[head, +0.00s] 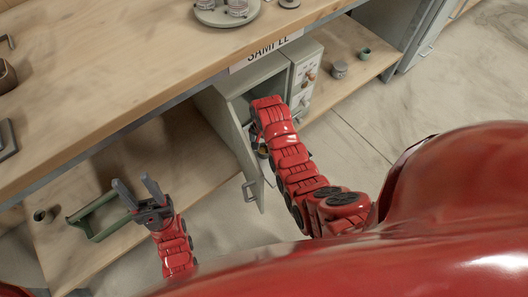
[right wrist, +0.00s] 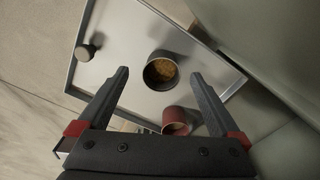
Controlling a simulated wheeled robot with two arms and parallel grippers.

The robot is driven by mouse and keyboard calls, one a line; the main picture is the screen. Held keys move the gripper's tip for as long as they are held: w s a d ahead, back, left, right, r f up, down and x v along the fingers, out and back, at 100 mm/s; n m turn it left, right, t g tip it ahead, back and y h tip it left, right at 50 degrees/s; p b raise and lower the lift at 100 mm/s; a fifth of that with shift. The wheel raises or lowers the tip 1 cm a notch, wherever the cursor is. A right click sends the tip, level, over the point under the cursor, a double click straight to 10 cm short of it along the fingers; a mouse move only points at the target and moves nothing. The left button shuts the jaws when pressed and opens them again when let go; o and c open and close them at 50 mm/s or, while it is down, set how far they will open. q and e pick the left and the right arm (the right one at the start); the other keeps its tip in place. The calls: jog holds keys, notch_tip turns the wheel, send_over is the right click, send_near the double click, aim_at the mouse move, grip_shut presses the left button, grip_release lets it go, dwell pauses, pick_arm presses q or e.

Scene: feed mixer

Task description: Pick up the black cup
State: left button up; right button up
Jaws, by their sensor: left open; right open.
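In the right wrist view, a round black cup (right wrist: 150,75) with brown grainy contents stands on a pale metal surface (right wrist: 120,40). My right gripper (right wrist: 160,76) is open, its two fingers pointing toward the cup from either side in the picture. I cannot tell whether they reach its depth; nothing shows held. In the head view my right arm reaches into the open cabinet (head: 262,75), and its gripper is hidden there. My left gripper (head: 134,183) is open and empty, in front of a green open-framed carrier (head: 82,226) on the lower shelf.
A red cup (right wrist: 174,116) stands close to the black cup, near the right finger. A small dark-topped object (right wrist: 86,52) is at the surface's left. The cabinet door (head: 232,140) hangs open beside my right arm. The wooden worktop (head: 110,75) lies above.

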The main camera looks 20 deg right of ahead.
jog(key=f, duration=0.1)
jog(key=f+b, duration=0.1)
jog(key=f, duration=0.3)
jog(key=shift+w+d, duration=0.1)
jog(key=shift+w, duration=0.25)
jog(key=c, duration=1.4)
